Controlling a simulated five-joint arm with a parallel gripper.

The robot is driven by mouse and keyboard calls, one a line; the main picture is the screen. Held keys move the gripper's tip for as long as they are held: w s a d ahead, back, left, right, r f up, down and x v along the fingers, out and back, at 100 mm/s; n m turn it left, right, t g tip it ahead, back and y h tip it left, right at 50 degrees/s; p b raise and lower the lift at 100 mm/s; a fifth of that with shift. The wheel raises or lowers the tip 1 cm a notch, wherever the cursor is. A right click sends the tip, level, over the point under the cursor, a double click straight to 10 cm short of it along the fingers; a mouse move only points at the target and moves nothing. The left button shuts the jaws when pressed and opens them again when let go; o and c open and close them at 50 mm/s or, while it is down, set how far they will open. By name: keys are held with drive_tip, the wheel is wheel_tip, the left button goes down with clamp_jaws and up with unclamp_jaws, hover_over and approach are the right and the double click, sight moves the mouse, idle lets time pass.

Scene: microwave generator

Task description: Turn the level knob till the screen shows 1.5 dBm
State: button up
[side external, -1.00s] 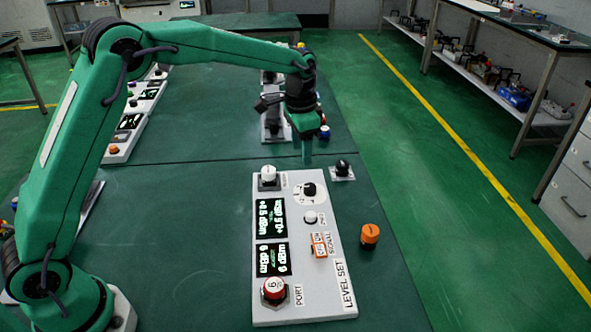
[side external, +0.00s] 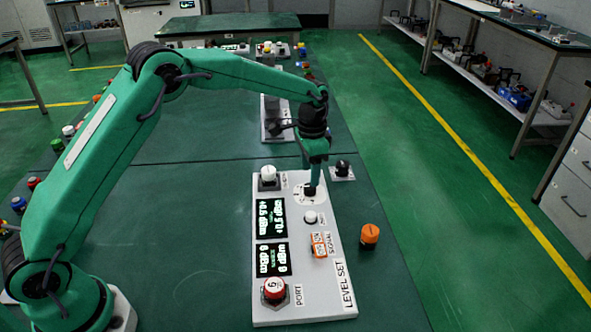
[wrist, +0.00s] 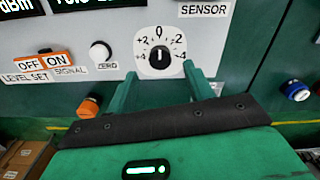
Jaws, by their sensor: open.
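The level panel (side external: 328,285) is a white box on the green table. Its black knob (side external: 309,194) sits on a round white dial at the far end; in the wrist view the knob (wrist: 160,56) has its white mark pointing up, near 0, on a scale from +4 to -4. The upper screen (side external: 271,218) shows green digits that seem to read +0.5 dBm; the lower screen (side external: 273,259) is hard to read. My gripper (side external: 311,184) is open just above the knob. In the wrist view its fingers (wrist: 160,70) stand on either side of the knob, apparently not touching it.
A white knob (side external: 268,173), a small zero knob (side external: 310,217), an orange signal switch (side external: 320,244) and a red port cap (side external: 274,288) are on the panel. An orange knob (side external: 370,236) and a black knob (side external: 342,168) stand to its right.

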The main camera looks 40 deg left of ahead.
sight(310, 187)
drive_tip(key=shift+f, duration=2.4)
drive_tip(key=c, duration=1)
